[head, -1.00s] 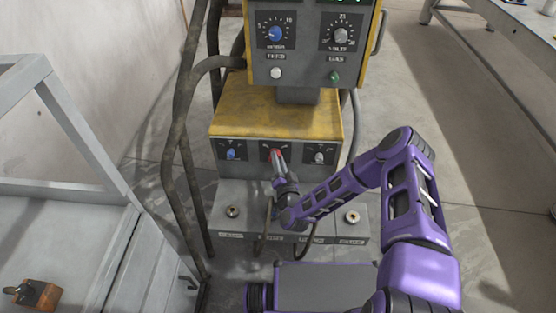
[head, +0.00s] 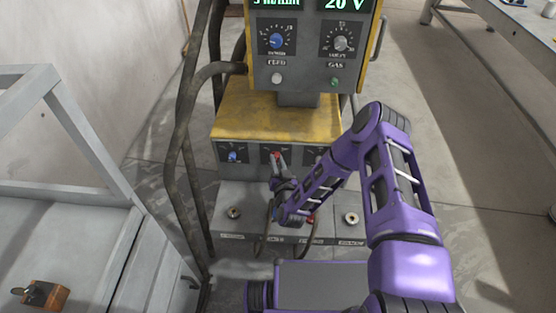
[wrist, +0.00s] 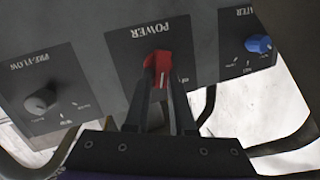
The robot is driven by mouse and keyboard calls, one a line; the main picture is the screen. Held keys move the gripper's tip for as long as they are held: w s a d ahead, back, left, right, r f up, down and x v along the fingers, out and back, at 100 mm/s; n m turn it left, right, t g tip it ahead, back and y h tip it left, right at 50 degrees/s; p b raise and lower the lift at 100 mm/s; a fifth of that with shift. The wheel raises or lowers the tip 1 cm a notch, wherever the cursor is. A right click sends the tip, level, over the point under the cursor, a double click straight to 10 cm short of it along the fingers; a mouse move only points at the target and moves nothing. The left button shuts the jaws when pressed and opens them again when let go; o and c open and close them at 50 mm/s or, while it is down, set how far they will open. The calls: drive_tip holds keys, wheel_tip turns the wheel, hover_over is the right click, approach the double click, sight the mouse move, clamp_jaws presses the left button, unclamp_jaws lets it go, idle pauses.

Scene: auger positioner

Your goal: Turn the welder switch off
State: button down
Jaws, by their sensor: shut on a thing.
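The welder (head: 250,120) is a yellow and grey machine in the head view, with a lower front panel of knobs. Its red knob is at the panel's middle; in the wrist view, upside down, the red knob (wrist: 158,66) sits on a plate marked POWER. My gripper (wrist: 158,82) is shut on this red knob, with both dark fingers around it. In the head view my gripper (head: 277,162) reaches the panel from the front and hides part of the knob. The knob's position marks are too covered to read. The upper display (head: 345,4) is lit and shows 20 V.
A blue knob (wrist: 258,43) and a dark PRE-FLOW knob (wrist: 42,100) flank the red one closely. Thick hoses (head: 185,130) hang at the welder's left. A grey metal frame (head: 75,130) stands at left and a table (head: 500,25) at upper right.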

drive_tip(key=shift+a+n+g+h+b, duration=0.3)
drive_tip(key=shift+n+h, duration=0.35)
drive_tip(key=shift+n, duration=1)
drive_tip(key=shift+a+n+g+h+b, duration=0.15)
drive_tip(key=shift+n+h+b, duration=0.4)
drive_tip(key=shift+n, duration=1.05)
drive_tip(key=shift+a+n+g+h+b, duration=0.1)
drive_tip(key=shift+a+n+g+h, duration=0.15)
drive_tip(key=shift+n+h, duration=1)
drive_tip(key=shift+n+y, duration=0.45)
drive_tip(key=shift+n, duration=0.05)
drive_tip(key=c, duration=0.8)
unclamp_jaws()
drive_tip(key=shift+o, duration=0.2)
drive_tip(key=p+v, duration=0.1)
drive_tip(key=v, duration=1.6)
drive_tip(key=shift+s+p, duration=0.25)
drive_tip(key=shift+p, duration=0.15)
drive_tip(key=shift+w+r, duration=0.1)
